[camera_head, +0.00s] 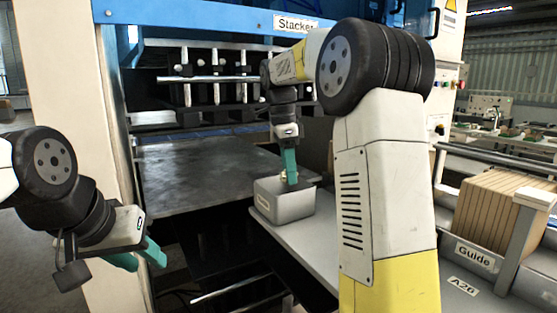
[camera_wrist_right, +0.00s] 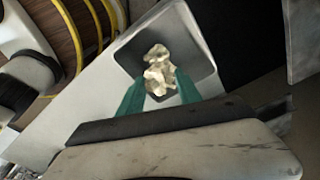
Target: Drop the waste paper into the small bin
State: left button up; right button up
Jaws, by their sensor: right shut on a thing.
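The waste paper (camera_wrist_right: 158,66) is a crumpled cream-coloured wad in the right wrist view. In the head view the fingers mostly hide the paper. My left gripper (camera_head: 138,256) is at lower left, far from the bin, empty with its teal fingers apart.
The blue-framed stacker with a flat metal table (camera_head: 205,175) stands behind and left of the bin. A cream post (camera_head: 112,150) stands near my left gripper. At right are a stack of brown boards (camera_head: 500,212) and a "Guide" label (camera_head: 474,257).

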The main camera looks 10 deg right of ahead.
jog(key=shift+f, duration=0.75)
jog(key=o, duration=1.4)
jog(key=shift+r, duration=0.1)
jog(key=r, duration=0.5)
jog(key=a+r, duration=0.1)
jog(key=r, duration=0.1)
jog(key=shift+r, duration=0.35)
